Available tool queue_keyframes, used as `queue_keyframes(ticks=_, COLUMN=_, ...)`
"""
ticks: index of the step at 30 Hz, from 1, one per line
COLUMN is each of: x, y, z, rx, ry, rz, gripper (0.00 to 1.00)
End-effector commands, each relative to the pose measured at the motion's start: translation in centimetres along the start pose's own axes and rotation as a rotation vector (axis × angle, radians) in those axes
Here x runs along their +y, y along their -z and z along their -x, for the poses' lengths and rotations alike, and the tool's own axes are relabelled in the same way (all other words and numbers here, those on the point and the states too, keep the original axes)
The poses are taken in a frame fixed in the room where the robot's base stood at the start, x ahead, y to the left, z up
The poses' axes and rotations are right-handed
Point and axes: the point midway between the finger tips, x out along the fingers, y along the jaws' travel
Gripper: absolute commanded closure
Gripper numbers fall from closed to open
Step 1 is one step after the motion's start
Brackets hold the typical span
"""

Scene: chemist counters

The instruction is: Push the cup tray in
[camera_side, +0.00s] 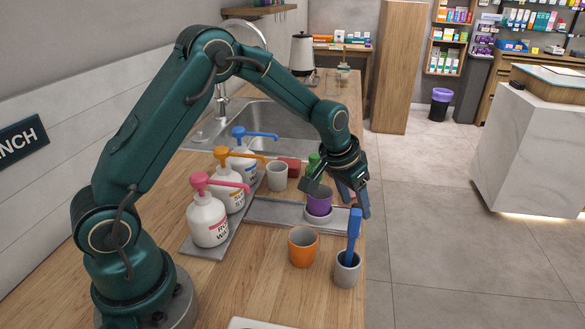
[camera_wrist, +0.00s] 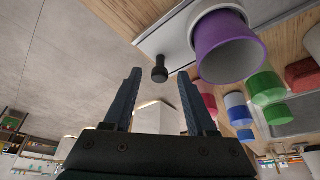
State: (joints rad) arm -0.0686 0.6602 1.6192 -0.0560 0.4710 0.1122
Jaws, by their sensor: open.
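The grey cup tray (camera_side: 272,212) lies on the wooden counter, reaching toward its right edge. A purple cup (camera_side: 318,204) stands on a pale disc at the tray's right end. In the wrist view the tray (camera_wrist: 165,38) shows at the top, with the purple cup (camera_wrist: 232,55) on it. A black knob (camera_wrist: 160,70) sticks out from the tray's edge, between my fingertips in the picture; I cannot tell whether they touch it. My gripper (camera_side: 358,212) is open at the counter's right edge, just right of the cup. Its fingers also show in the wrist view (camera_wrist: 159,82).
An orange cup (camera_side: 303,246) and a grey cup with a blue tool (camera_side: 347,267) stand in front of the tray. Pump bottles (camera_side: 208,222) stand on a grey mat to the left. A white cup (camera_side: 277,176) and the sink (camera_side: 270,130) are behind. Open floor lies right.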

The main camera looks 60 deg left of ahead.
Motion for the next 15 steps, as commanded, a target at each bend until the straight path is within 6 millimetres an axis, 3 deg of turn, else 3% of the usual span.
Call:
queue_keyframes(ticks=5, x=0.01, y=0.02, z=0.01, rx=0.001, ry=0.000, rz=0.000, gripper=0.43)
queue_keyframes(ticks=6, x=0.01, y=0.02, z=0.01, rx=0.001, ry=0.000, rz=0.000, gripper=0.51)
queue_keyframes(ticks=10, x=0.00, y=0.02, z=0.02, rx=0.001, ry=0.000, rz=0.000, gripper=1.00)
queue_keyframes(ticks=15, x=-0.01, y=0.02, z=0.03, rx=0.001, ry=0.000, rz=0.000, gripper=1.00)
